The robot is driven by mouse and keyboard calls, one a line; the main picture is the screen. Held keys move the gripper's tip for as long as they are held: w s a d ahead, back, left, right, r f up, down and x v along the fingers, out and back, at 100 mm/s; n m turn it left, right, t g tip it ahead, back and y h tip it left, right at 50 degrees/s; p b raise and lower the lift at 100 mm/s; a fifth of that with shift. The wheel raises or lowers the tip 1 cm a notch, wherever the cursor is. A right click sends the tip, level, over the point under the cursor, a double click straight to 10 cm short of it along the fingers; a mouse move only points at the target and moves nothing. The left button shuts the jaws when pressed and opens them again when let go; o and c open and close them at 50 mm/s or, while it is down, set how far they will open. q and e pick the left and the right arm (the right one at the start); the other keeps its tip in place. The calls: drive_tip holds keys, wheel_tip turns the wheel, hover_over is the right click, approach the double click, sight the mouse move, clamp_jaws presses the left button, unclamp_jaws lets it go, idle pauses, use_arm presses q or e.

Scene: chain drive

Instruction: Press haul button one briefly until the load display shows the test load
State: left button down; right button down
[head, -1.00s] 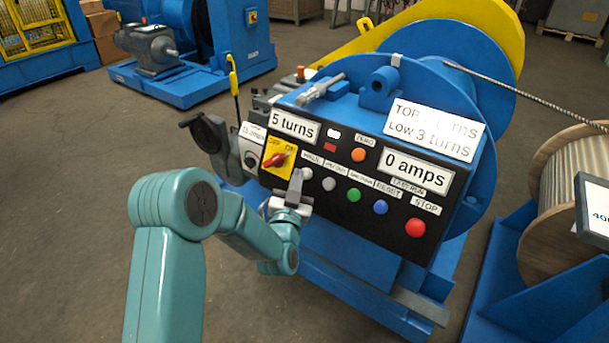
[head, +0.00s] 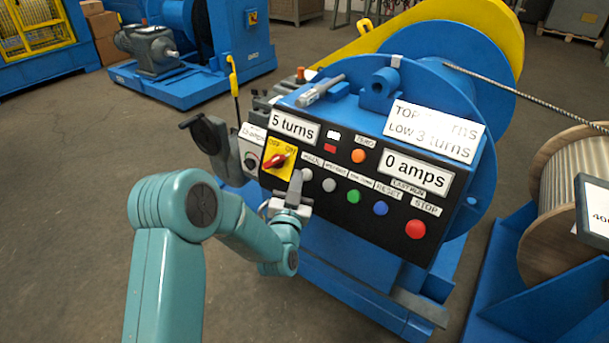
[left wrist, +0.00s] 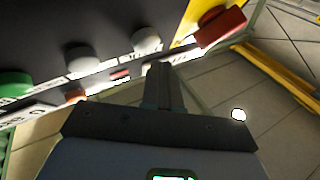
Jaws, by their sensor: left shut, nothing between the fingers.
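The black control panel (head: 340,205) on the blue winch carries a row of buttons under small labels. The first grey button (head: 307,174), under a label that looks like HAUL, also shows in the left wrist view (left wrist: 146,40). A second grey button (head: 329,184) is to its right. My left gripper (head: 296,177) is shut and empty, its fingertips just beside and in front of the first grey button; I cannot tell whether they touch it. In the left wrist view the fingers (left wrist: 161,72) point at that button's lower edge. The amps display (head: 417,172) reads 0 amps.
The red switch (head: 278,160) on its yellow plate is close left of my fingers. Green (head: 353,196), blue (head: 380,208) and red stop (head: 415,229) buttons follow rightward. The turns display (head: 294,127) reads 5 turns. A partly cut-off screen (head: 595,205) stands at the right edge.

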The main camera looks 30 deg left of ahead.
idle(0.8)
use_arm(q)
drive_tip(key=shift+w+f+b, duration=0.2)
drive_tip(key=shift+w+b, duration=0.2)
drive_tip(key=shift+b, duration=0.2)
drive_tip(key=shift+w+f+b, duration=0.25)
drive_tip(key=shift+w+b, duration=0.15)
drive_tip(key=shift+b, duration=0.1)
idle(0.4)
drive_tip(key=shift+s+r, duration=0.1)
drive_tip(key=shift+s, duration=0.05)
idle(0.6)
drive_tip(key=shift+s+r, duration=0.35)
drive_tip(key=shift+s, duration=0.35)
drive_tip(key=s, duration=0.1)
drive_tip(key=s+r, duration=0.1)
drive_tip(key=s, duration=0.1)
drive_tip(key=s+r, duration=0.1)
drive_tip(key=shift+s+a+r, duration=0.1)
drive_tip(key=shift+s+a, duration=0.1)
